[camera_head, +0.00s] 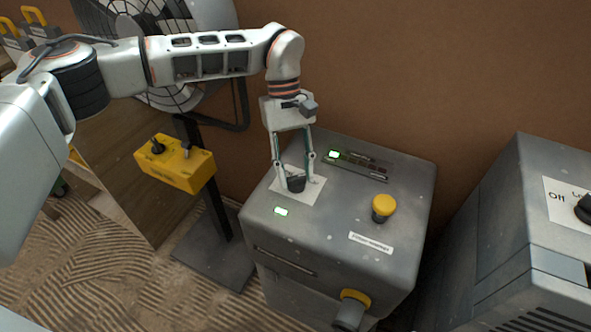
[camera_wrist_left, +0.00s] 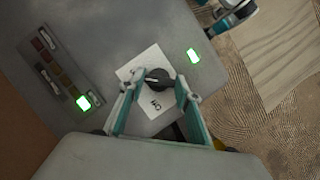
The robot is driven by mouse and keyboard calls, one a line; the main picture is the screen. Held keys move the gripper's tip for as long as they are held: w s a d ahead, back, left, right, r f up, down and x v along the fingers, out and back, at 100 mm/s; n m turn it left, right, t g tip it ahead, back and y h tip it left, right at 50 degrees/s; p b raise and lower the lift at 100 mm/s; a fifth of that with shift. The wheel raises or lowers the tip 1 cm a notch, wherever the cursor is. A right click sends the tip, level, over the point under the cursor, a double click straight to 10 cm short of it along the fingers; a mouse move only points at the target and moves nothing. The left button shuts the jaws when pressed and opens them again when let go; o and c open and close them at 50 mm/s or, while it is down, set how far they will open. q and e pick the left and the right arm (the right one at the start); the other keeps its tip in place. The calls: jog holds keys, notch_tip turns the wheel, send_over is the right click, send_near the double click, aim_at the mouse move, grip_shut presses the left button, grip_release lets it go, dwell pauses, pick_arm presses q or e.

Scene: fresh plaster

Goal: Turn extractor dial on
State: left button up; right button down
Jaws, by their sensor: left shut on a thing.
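The extractor dial (camera_head: 297,184) is a dark round knob on a white label plate (camera_head: 313,190) on top of a grey machine. In the left wrist view, the dial (camera_wrist_left: 161,79) has a pale pointer mark toward the left of the picture, and lettering that looks like "ON" shows on the label below it. My left gripper (camera_head: 296,186) points down and is shut on the dial, with one finger on each side. Its teal fingers (camera_wrist_left: 156,92) also flank the dial in the wrist view. A teal and white part at that view's top right may be my right gripper (camera_wrist_left: 235,14); its jaws are unclear.
The grey machine (camera_head: 400,200) has a yellow button (camera_head: 382,205), a lit green lamp (camera_head: 281,211) and an indicator strip (camera_head: 358,165). A yellow box on a stand (camera_head: 178,165) and a fan (camera_head: 160,50) are left. Another grey cabinet (camera_head: 535,220) stands right.

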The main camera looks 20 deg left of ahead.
pick_arm(q)
jog(key=o, duration=1.1)
pick_arm(e)
jog(key=shift+s, duration=0.1)
jog(key=shift+f, duration=0.1)
pick_arm(q)
jog(key=v, duration=1.2)
pick_arm(e)
jog(key=shift+s, duration=0.15)
pick_arm(q)
jog(key=shift+s+d, duration=0.1)
